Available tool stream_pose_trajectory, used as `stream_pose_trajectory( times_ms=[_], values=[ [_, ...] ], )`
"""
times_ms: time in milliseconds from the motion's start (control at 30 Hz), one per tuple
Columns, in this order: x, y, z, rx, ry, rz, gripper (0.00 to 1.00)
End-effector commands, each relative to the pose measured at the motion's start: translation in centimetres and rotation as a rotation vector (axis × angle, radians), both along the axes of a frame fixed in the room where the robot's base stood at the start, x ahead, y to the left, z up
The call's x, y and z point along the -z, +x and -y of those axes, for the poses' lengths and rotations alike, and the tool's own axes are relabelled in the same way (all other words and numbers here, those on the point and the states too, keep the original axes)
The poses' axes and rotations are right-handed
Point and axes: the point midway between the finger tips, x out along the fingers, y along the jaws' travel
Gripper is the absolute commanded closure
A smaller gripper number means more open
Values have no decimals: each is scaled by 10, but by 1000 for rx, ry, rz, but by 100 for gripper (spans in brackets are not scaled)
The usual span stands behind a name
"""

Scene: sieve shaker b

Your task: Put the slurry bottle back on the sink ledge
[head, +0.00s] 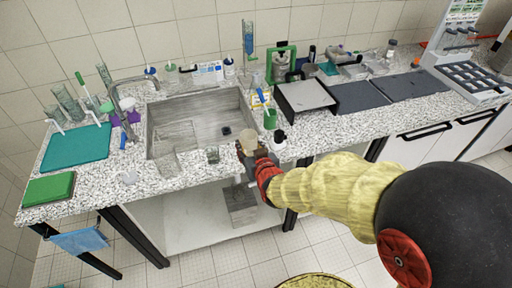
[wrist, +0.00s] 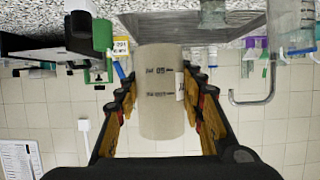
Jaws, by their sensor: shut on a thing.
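The slurry bottle, a beige cylinder with dark print, is in my gripper; it shows in the head view (head: 247,140) and large in the wrist view (wrist: 161,105). My gripper (wrist: 162,98) is shut on it, with one finger on each side of its body. In the head view my gripper (head: 257,158) is at the counter's front edge, just right of the sink's front corner. The grey sink (head: 155,140) lies behind and left of the bottle. I cannot tell whether the bottle's base touches anything.
A small clear jar (head: 213,155) stands on the strip before the sink. The tap (head: 118,100) is at the sink's left.

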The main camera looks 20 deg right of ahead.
Motion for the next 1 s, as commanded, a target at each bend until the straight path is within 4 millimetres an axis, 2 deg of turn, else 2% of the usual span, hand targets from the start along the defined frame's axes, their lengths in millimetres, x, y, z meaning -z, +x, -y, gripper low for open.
stream_pose_trajectory(
  times_ms=[167,600,800,1000],
  values=[
    [14,3,1,-1,-1,-2,91],
    [54,85,15,-1,0,-3,91],
    [87,112,19,-2,0,-4,91],
    [102,127,22,-2,1,-1,91]
  ],
)
